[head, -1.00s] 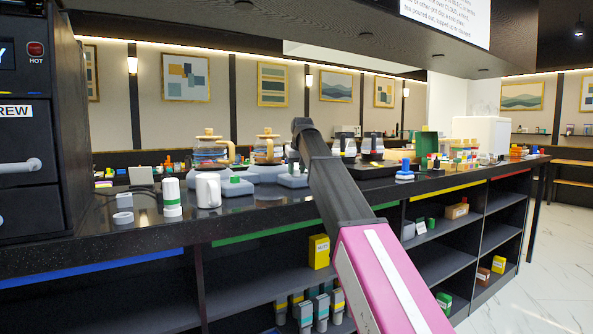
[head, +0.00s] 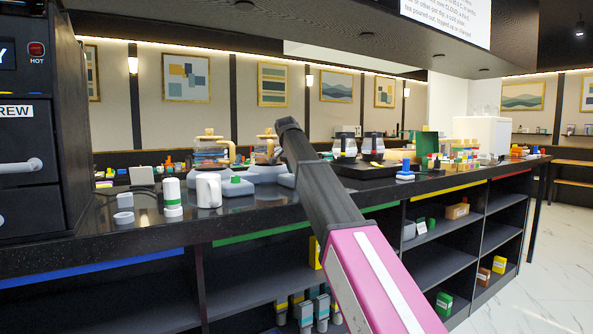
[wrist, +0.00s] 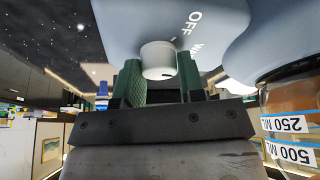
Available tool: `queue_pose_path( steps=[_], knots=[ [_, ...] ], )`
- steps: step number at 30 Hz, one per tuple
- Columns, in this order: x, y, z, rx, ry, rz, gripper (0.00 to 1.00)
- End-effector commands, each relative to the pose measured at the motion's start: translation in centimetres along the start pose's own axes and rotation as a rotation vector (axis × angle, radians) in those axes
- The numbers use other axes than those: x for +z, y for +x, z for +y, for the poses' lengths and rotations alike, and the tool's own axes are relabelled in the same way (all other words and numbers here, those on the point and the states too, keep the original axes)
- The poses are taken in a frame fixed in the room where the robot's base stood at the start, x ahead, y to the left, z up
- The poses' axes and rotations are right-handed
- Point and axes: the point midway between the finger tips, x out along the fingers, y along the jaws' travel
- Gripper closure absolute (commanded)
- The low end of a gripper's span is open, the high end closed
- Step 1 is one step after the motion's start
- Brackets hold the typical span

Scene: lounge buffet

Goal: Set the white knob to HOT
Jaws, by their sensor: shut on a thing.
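The white knob (wrist: 158,58) shows in the wrist view, on the front of a pale grey-blue warmer base (wrist: 120,22). The lettering OFF and the start of a word beginning with W are on the base beside it; no HOT mark can be read there. My gripper (wrist: 160,68) has its two green pads on either side of the knob and is shut on it. Where the knob points cannot be told clearly. In the head view my arm hides the gripper and the knob.
A glass carafe (wrist: 288,130) marked 250 ML and 500 ML is close to the gripper's right in the wrist view. Carafes with wooden lids (head: 209,150), a white mug (head: 208,190) and a white-and-green canister (head: 172,197) stand on the dark counter (head: 140,235).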

Motion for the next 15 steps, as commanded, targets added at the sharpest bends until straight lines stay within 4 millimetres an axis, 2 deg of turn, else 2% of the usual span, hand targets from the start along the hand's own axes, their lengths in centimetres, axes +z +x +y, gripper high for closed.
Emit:
queue_pose_path(
  steps=[6,15],
  knots=[
    [-0.05,-0.05,-0.19,0.064,0.155,0.000,0.88],
    [-0.04,-0.04,-0.14,0.121,0.292,-0.001,0.88]
  ],
)
